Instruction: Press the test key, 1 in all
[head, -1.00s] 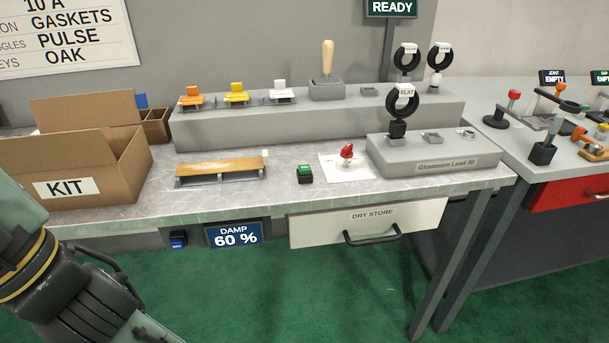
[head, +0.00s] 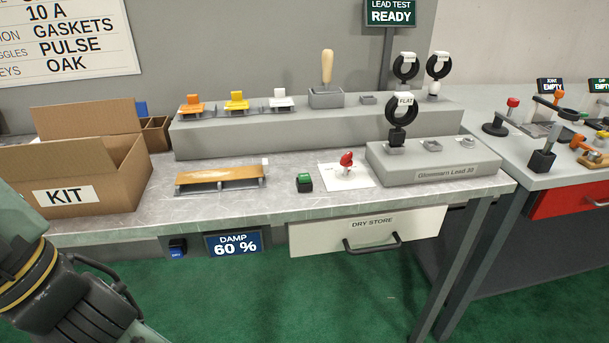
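A small green key (head: 304,178) on a black base sits on the front of the grey bench, left of a white sheet. Its top looks raised, but it is too small to tell more. I cannot read any label on it. A sign reading LEAD TEST READY (head: 391,15) stands on a post at the back. My arm shows only at the lower left edge; its gripper is out of the frame, so its state is hidden.
A KIT box (head: 85,190) stands left. A wooden-topped rail (head: 220,177) lies left of the key, and a red knob (head: 346,160) right of it on a white sheet (head: 358,178). A grey block (head: 440,167) with a FLAT ring stands further right. A blue button (head: 177,250) sits under the bench edge.

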